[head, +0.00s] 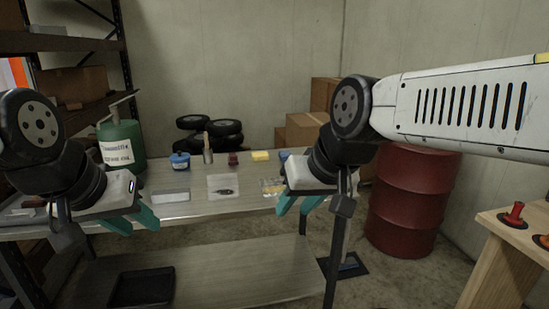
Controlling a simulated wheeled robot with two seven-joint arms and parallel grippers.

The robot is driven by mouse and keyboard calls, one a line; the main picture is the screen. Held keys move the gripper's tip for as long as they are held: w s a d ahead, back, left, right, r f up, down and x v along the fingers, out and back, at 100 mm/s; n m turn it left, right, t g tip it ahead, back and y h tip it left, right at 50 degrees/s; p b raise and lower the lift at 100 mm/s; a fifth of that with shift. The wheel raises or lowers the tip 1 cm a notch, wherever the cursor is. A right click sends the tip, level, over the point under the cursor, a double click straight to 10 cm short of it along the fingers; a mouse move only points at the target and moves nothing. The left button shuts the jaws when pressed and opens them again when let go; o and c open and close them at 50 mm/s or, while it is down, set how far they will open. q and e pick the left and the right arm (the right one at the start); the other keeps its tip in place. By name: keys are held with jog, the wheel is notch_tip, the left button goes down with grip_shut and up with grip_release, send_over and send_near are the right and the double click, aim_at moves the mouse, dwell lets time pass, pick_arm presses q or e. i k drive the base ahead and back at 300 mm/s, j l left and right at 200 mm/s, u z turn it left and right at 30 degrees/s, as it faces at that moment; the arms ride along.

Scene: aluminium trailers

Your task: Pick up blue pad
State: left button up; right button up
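A small blue item (284,155) shows on the metal table (205,209) just left of my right gripper's body, which hides part of it; I cannot tell if it is a pad. A round blue container (180,160) stands further left on the table. My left gripper (136,221) hangs over the table's left front, its teal fingers apart and nothing seen between them. My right gripper (299,204) is at the table's right front, its teal fingers apart and empty. Neither gripper touches a blue thing.
On the table are a grey block (170,196), a clear bag (224,187), a yellow block (261,156), a brush (208,148) and a green canister (121,142). A red drum (413,200) and a wooden table (513,255) are at right.

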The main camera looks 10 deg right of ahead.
aim_at(284, 156)
jog(key=i+l+u, duration=0.5)
jog(key=i+l, duration=0.8)
jog(key=l, duration=0.15)
